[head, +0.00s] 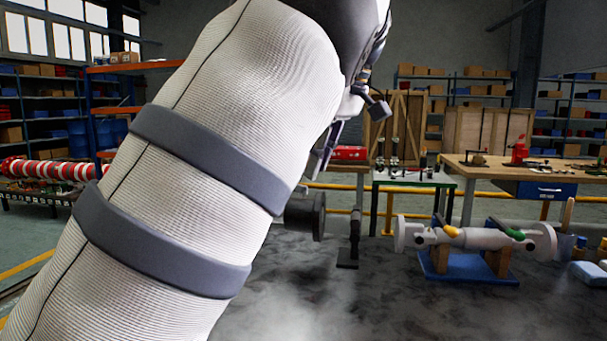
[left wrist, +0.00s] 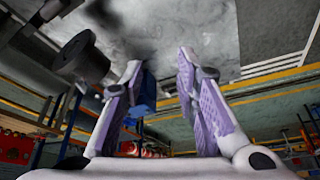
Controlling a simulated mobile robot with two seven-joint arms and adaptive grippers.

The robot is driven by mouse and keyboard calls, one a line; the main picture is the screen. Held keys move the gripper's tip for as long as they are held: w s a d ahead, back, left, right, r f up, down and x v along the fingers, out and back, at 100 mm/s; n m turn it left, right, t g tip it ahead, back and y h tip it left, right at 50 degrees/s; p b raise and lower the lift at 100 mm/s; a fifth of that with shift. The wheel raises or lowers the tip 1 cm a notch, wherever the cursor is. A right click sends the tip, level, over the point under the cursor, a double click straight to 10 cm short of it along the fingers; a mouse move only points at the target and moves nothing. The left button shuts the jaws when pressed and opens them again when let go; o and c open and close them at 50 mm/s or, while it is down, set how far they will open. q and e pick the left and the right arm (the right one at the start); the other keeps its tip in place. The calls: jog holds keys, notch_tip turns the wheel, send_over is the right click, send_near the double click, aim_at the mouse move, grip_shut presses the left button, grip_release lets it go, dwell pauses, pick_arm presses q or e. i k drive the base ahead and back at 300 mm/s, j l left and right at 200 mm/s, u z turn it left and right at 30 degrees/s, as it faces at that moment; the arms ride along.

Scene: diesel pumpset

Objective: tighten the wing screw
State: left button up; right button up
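I cannot make out the wing screw in either view. My left arm fills the left and middle of the head view, and its gripper (head: 323,152) shows only partly behind it. In the left wrist view my left gripper (left wrist: 160,60) has its two purple-padded fingers well apart, with nothing held between them. A dark cylindrical part (head: 305,214) sits below the gripper in the head view, partly hidden by my arm. A similar dark round part (left wrist: 82,58) shows left of the fingers in the left wrist view. My right gripper is not seen.
A grey pipe assembly (head: 470,239) rests on a blue base (head: 468,272) at the right. A small dark stand (head: 354,240) is left of it. A wooden workbench (head: 550,169) and a small table (head: 412,178) stand behind. The grey mottled surface (head: 410,315) in front is clear.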

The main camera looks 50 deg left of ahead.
aim_at(302, 190)
jog(key=i+j, duration=0.15)
jog(key=j, duration=0.15)
jog(key=i+j, duration=0.2)
jog(key=j, duration=0.15)
jog(key=i+j, duration=0.15)
jog(key=j, duration=0.15)
jog(key=k+j, duration=0.35)
jog(key=j, duration=0.1)
